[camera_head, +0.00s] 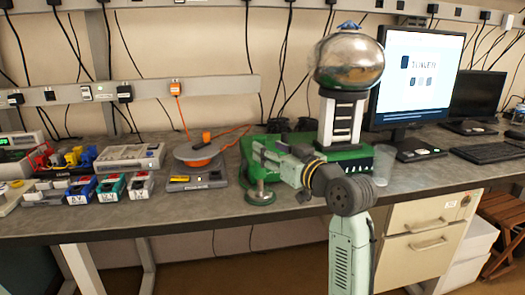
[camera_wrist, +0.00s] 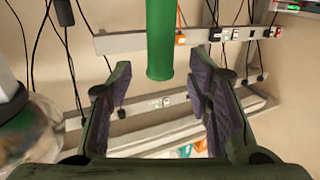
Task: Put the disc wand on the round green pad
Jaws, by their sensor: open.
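The disc wand (camera_head: 261,184) stands about upright, its pale disc low and its stem rising toward my gripper. The round green pad (camera_head: 259,199) lies directly under it near the desk's front edge; the disc appears to rest on it. My gripper (camera_head: 257,153) is level and open just above, by the top of the wand. In the wrist view, a green rod (camera_wrist: 160,40), apparently the wand's handle, lies between the open fingers of my gripper (camera_wrist: 158,95), with gaps on both sides. The handle is mostly hidden by my gripper in the head view.
A metal globe (camera_head: 349,62) on a striped column stands right of my gripper, close to my arm. A round grey plate device (camera_head: 197,153) and several small meters (camera_head: 82,190) stand left. Bare desk shows beside the pad.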

